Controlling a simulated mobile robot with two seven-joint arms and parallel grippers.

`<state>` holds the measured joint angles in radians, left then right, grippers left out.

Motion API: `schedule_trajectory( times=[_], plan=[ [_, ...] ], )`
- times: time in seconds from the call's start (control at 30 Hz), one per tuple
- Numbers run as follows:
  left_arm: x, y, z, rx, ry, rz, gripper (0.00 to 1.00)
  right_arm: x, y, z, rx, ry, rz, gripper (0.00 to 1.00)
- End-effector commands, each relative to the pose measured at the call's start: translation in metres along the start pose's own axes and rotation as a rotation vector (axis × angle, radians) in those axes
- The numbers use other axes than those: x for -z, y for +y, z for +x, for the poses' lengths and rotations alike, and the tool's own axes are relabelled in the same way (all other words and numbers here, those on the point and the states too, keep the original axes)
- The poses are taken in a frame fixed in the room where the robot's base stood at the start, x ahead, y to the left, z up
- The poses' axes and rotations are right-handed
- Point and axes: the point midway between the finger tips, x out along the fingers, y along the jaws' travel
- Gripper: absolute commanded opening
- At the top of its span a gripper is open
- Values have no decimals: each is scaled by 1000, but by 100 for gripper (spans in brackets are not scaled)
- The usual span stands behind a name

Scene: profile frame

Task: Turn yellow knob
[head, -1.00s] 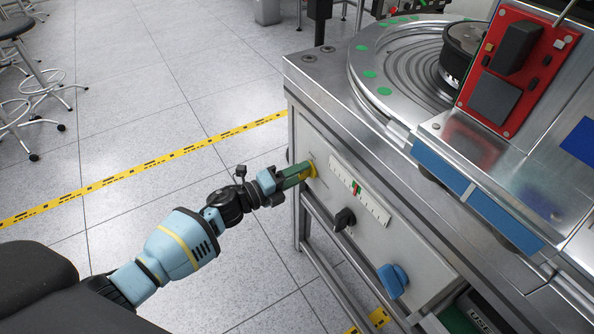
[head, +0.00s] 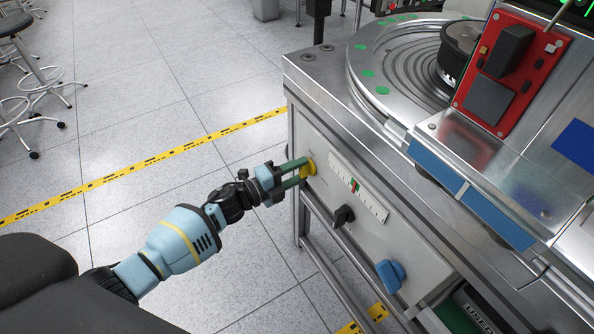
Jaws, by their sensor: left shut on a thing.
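The yellow knob (head: 309,168) sits at the left end of the light front panel (head: 385,238) of the metal frame. My left gripper (head: 304,171) reaches it from the left. Its two green fingers are shut on the knob, one above the other in the picture, and they hide part of it. A white scale (head: 358,187) with a small red and green marker lies to the right of the knob. My right gripper is not in view.
A black knob (head: 343,216) and a blue knob (head: 391,275) sit further right on the panel. A round metal turntable (head: 400,75) and a red control box (head: 505,75) are on top.

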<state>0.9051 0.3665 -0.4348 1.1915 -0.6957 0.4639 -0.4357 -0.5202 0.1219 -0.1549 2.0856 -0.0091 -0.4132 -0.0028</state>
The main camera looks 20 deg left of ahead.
Motion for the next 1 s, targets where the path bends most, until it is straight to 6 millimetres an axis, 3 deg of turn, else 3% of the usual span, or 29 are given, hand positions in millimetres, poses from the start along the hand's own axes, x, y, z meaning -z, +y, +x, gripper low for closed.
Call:
schedule_trajectory(
  times=[0.03, 0.2, 0.57, 1.0],
  plan=[
    [-1, 0, 0, 0, -1, -3, 45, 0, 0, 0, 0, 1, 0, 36],
    [0, 0, 0, 0, -1, -2, 65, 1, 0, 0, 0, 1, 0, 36],
    [-1, 1, -6, -2, -1, 0, 65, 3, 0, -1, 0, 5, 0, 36],
    [0, 0, -68, -1, 0, 0, 65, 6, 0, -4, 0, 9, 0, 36]
  ],
)
